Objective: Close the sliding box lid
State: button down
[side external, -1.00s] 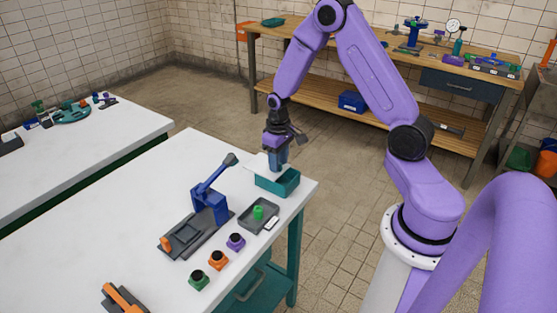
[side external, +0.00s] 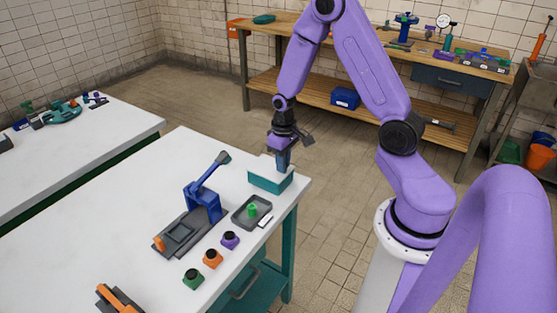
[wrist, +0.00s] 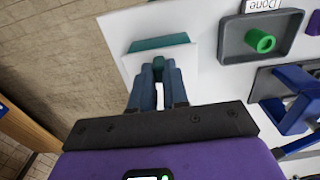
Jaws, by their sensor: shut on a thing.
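The teal box (side external: 268,183) stands at the far right corner of the white table. Its pale flat lid (side external: 266,163) lies over the top of the box, and a strip of teal (wrist: 160,42) shows past the lid's edge in the wrist view. My gripper (side external: 283,168) is above the box with its fingers pointing down. It is shut on a small teal handle (wrist: 160,68) on the lid. The fingers hide part of the lid, so I cannot tell whether any gap is left on the near side.
A blue lever fixture (side external: 205,203) and several knobbed blocks (side external: 212,258) stand nearby. The table's right edge is close to the box.

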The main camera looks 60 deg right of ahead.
jog(key=shift+s, duration=0.25)
jog(key=c, duration=1.1)
grip_release()
jog(key=shift+r, duration=0.1)
jog(key=shift+w+r, duration=0.1)
jog(key=shift+r, duration=0.2)
notch_tip(320, 180, up, 17)
jog(key=shift+f, duration=0.15)
